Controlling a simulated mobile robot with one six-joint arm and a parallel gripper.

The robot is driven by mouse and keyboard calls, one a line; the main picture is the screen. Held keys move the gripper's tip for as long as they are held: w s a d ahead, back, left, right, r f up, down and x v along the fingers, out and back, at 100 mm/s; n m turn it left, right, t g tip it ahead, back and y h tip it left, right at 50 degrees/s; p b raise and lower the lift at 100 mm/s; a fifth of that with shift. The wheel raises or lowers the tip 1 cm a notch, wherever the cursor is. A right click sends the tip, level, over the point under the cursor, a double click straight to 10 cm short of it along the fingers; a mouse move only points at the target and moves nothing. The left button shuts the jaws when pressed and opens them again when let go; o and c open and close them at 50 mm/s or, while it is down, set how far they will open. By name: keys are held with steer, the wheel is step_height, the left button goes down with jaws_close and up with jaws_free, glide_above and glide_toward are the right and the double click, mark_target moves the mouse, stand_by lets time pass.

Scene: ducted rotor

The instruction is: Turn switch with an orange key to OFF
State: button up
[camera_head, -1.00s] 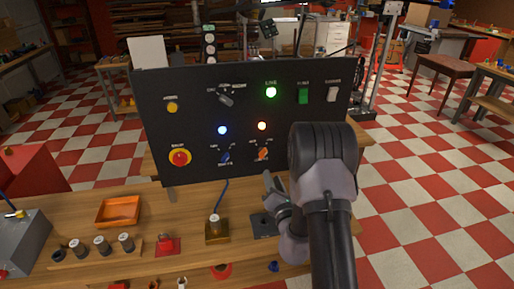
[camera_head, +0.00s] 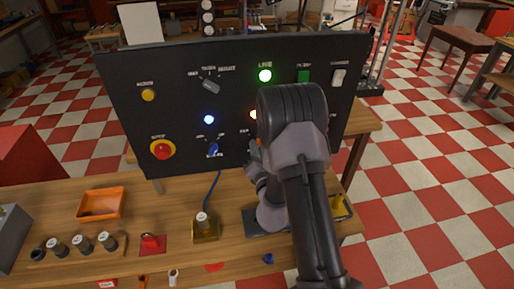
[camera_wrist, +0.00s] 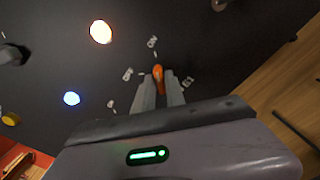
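The switch with the orange key (camera_wrist: 158,76) shows in the wrist view on the black panel (camera_head: 125,115). In the head view my gripper (camera_head: 254,158) is at the lower middle of the panel, and my arm hides the orange key.
A blue switch (camera_head: 213,150) and a red button (camera_head: 162,149) lie left of the arm on the panel. The wooden bench (camera_head: 180,185) holds an orange tray (camera_head: 100,204) and small parts.

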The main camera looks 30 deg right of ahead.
jaws_close()
steer(key=shift+n, duration=0.3)
steer(key=shift+d+r+n+b, duration=0.1)
steer(key=shift+n+b, duration=0.8)
steer(key=shift+n, duration=2.9)
steer(key=shift+d+n+b, duration=0.1)
steer(key=shift+n+b, duration=0.75)
steer(key=shift+n, duration=2.95)
steer(key=o, duration=0.5)
jaws_free()
